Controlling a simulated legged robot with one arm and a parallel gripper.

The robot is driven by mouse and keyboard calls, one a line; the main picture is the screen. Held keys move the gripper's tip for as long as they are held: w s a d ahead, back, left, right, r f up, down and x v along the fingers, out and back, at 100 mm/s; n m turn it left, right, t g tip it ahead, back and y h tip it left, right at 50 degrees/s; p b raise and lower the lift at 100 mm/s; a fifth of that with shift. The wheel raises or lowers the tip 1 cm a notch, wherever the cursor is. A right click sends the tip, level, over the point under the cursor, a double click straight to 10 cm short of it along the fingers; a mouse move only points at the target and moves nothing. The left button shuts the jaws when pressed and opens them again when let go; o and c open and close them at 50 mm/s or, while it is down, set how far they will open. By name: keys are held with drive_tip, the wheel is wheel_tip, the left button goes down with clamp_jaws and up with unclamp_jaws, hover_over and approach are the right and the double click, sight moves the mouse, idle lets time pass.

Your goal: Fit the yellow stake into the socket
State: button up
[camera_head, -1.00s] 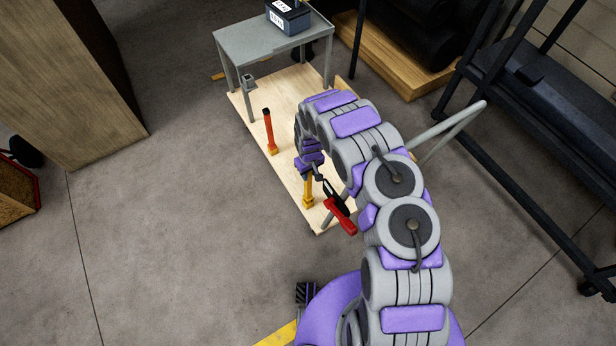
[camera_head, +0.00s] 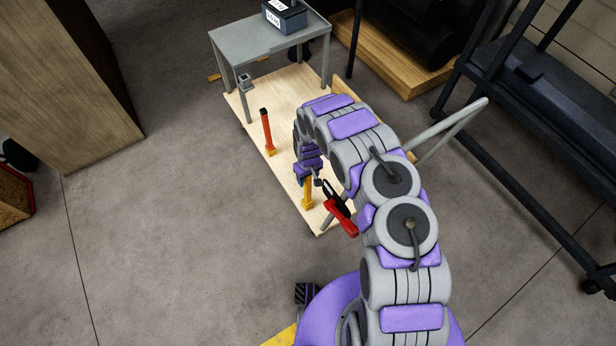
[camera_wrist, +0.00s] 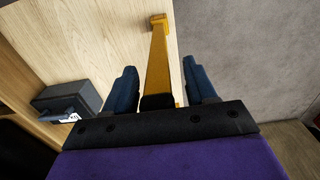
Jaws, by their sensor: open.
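The yellow stake (camera_head: 307,192) stands upright near the front corner of the plywood base, partly hidden at the top by my arm. It also shows in the wrist view (camera_wrist: 158,62), running between my finger pads. My gripper (camera_wrist: 160,68) is open, with one blue pad on each side of the stake. A gap shows between the stake and each pad. In the head view my gripper (camera_head: 310,171) is at the stake's upper part. A small grey square socket (camera_head: 245,82) is at the near left of the grey table.
An orange stake with a black tip (camera_head: 266,130) stands left of my gripper. A red-and-black handle (camera_head: 341,212) is close to the yellow stake's right. The grey table (camera_head: 258,42) carries a dark box (camera_head: 287,17). Bare plywood (camera_head: 287,100) lies between.

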drive_tip(key=shift+r, duration=0.1)
wheel_tip(320, 180, up, 11)
drive_tip(key=p, duration=0.4)
drive_tip(key=shift+d+r, duration=0.15)
drive_tip(key=shift+r, duration=0.55)
drive_tip(key=s+d+r+m, duration=0.1)
drive_tip(key=s+d+r, duration=0.3)
drive_tip(key=r, duration=0.5)
drive_tip(key=s+d+r+m, duration=0.2)
drive_tip(key=s+d+r, duration=0.15)
drive_tip(key=r, duration=0.65)
drive_tip(key=s+d+r+m, duration=0.1)
drive_tip(key=s+d+r, duration=0.3)
drive_tip(key=r, duration=0.5)
drive_tip(key=s+d+r+m, duration=0.1)
drive_tip(key=s+r, duration=0.3)
drive_tip(key=s, duration=0.5)
drive_tip(key=s+d+r+m+g, duration=0.1)
drive_tip(key=s+r, duration=0.3)
drive_tip(key=s, duration=0.5)
drive_tip(key=s+d+r, duration=0.2)
drive_tip(key=s+r, duration=0.2)
drive_tip(key=s, duration=0.5)
drive_tip(key=shift+s+m+g, duration=0.4)
drive_tip(key=shift+d+r, duration=0.1)
